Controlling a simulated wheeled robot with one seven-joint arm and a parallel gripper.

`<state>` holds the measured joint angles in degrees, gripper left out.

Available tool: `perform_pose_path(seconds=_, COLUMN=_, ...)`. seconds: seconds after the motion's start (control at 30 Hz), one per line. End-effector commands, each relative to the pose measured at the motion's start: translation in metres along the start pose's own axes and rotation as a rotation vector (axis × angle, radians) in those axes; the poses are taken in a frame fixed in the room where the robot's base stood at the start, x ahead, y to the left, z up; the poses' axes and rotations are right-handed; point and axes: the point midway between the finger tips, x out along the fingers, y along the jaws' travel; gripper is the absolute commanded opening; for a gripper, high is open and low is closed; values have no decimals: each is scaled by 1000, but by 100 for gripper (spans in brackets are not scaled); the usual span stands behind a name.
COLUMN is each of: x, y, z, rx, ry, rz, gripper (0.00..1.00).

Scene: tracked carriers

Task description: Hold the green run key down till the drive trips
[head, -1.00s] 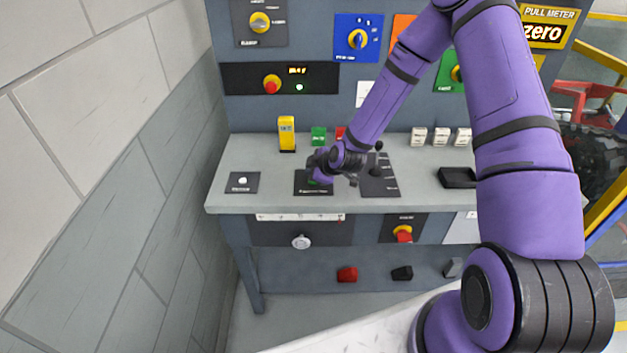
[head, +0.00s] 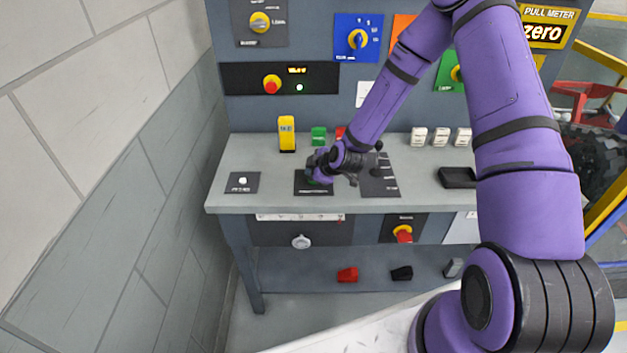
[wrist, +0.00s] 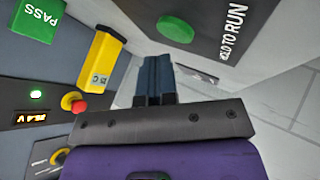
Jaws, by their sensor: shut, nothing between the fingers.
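The green run key (wrist: 176,28) is a round button on a black plate (wrist: 222,30) lettered "…LD TO RUN" in the wrist view. In the head view the plate (head: 313,190) lies on the bench top, and my gripper covers most of the key. My gripper (wrist: 154,60) is shut and empty, its dark fingertips showing just beside the key in the wrist picture. In the head view my gripper (head: 316,180) is low over the plate. I cannot tell whether the fingertips touch the key.
A yellow block (head: 287,135), a green block (head: 319,136) and a red block stand behind the plate. A joystick plate (head: 380,185) is close on the right. A plate with a pale button (head: 242,181) is on the left. A red-and-yellow knob (head: 272,85) is on the upright panel.

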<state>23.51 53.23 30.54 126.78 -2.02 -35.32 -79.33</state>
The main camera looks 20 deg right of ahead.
Motion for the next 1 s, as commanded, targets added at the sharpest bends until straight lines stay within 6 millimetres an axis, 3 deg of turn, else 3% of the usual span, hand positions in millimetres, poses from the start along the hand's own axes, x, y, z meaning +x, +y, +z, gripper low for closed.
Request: perform_pose_path(seconds=1.0, x=6, y=-4, z=4, rx=0, ry=0, rz=0, gripper=0)
